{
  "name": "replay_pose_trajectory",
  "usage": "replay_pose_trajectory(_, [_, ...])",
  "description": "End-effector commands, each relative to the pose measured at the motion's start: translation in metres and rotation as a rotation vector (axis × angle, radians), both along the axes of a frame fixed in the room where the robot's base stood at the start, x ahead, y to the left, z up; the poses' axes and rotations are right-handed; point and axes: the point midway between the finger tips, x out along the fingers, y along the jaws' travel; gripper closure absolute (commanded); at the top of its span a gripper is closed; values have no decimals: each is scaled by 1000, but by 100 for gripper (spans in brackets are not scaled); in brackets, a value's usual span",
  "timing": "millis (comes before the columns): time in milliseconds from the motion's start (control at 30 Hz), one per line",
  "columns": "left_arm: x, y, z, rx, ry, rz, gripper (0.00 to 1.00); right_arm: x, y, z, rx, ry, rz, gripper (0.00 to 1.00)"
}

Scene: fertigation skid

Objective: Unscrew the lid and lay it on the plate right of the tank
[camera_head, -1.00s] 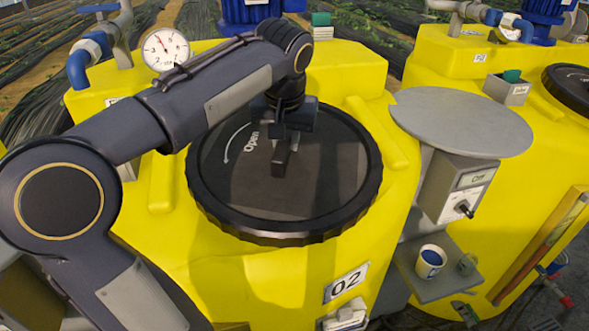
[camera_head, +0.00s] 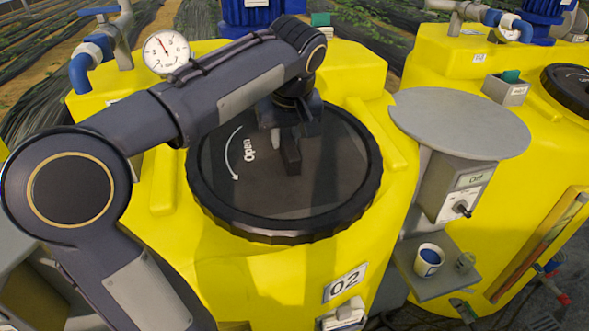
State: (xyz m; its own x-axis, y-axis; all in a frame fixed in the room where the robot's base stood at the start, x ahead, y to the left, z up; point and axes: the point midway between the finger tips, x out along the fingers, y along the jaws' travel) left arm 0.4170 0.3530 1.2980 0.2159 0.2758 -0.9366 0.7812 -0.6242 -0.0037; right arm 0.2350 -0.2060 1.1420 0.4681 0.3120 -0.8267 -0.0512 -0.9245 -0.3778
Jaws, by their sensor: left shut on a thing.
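The round black lid (camera_head: 325,195), marked "Open" with a curved white arrow, lies flat on top of the yellow tank (camera_head: 215,265) labelled 02. My left gripper (camera_head: 292,160) points down at the middle of the lid and is shut on its raised dark grip; the gripper partly hides this grip. The round grey plate (camera_head: 460,122) is right of the tank, level and empty. My right gripper is not in view.
A pressure gauge (camera_head: 166,52) and blue-grey pipework (camera_head: 95,48) stand behind my left arm. A control box (camera_head: 460,190) sits below the plate. A cup (camera_head: 429,260) stands on a lower shelf (camera_head: 440,284). A second yellow tank (camera_head: 545,130) is at the right.

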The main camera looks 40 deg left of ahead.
Motion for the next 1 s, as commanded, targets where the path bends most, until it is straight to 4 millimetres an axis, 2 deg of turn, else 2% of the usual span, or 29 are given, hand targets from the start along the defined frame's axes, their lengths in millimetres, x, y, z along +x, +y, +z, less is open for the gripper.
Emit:
replay_pose_trajectory(33, [0,0,6,1,-6,0,100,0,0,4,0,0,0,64])
replay_pose_trajectory(400, [-1,-2,18,1,-7,-1,100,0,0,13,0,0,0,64])
replay_pose_trajectory(667, [-2,-3,25,2,-8,-1,100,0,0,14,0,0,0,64])
replay_pose_trajectory(1000, [-4,-6,53,1,-8,-1,100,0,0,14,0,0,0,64])
